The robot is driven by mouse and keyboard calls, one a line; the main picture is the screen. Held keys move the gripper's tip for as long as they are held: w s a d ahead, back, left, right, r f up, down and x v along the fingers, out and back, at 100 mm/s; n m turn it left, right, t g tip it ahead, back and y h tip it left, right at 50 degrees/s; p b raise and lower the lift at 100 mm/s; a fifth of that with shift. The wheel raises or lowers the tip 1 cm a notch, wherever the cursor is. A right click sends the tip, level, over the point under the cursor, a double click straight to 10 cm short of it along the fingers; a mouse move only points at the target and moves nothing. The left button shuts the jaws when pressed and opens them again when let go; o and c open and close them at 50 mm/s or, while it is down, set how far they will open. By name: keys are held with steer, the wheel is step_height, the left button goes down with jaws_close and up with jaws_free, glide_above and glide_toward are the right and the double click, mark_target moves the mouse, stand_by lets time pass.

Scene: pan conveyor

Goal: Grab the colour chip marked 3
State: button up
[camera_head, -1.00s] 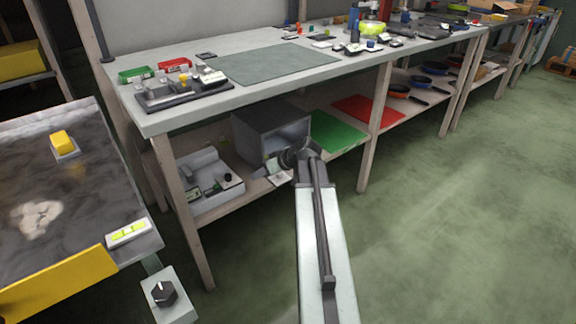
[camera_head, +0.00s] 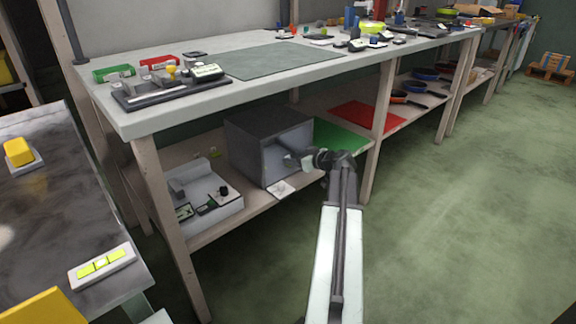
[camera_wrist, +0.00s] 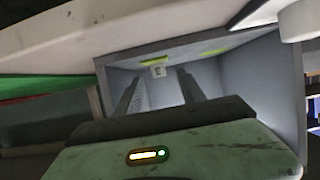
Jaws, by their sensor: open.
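My gripper (camera_head: 288,157) is at the open front of a grey box (camera_head: 250,125) on the bench's lower shelf. In the wrist view its two fingers (camera_wrist: 158,93) are spread apart and point into the grey box (camera_wrist: 255,75). A small white chip with a dark mark (camera_wrist: 158,71) shows deeper in the box, ahead of the gap between the fingers. The mark is too small to read surely. A yellow-green strip lies along the chip's upper edge. Nothing shows between the fingers. The chip cannot be made out in the head view.
A white card (camera_head: 281,189) lies at the box's front edge. A white tray with small parts (camera_head: 228,207) stands left of the box. Green (camera_head: 341,137) and red (camera_head: 368,116) mats lie to the right. Another yellow-green strip (camera_wrist: 213,52) shows in the box. Open floor lies right.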

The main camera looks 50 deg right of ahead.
steer(key=b+x, duration=0.1)
steer(key=x, duration=0.4)
steer(key=shift+d+b, duration=0.1)
steer(key=shift+b, duration=0.3)
steer(key=shift+r, duration=0.1)
jaws_close()
steer(key=shift+s, duration=0.1)
steer(key=r+p, duration=0.4)
steer(key=shift+s+r, duration=0.15)
steer(key=shift+s, duration=0.1)
steer(key=s+a, duration=0.2)
steer(key=s, duration=0.5)
steer(key=s+a+p, duration=0.1)
steer(key=s+a, duration=0.2)
steer(key=s, duration=0.4)
steer(key=shift+s+r, duration=0.3)
steer(key=shift+r, duration=0.1)
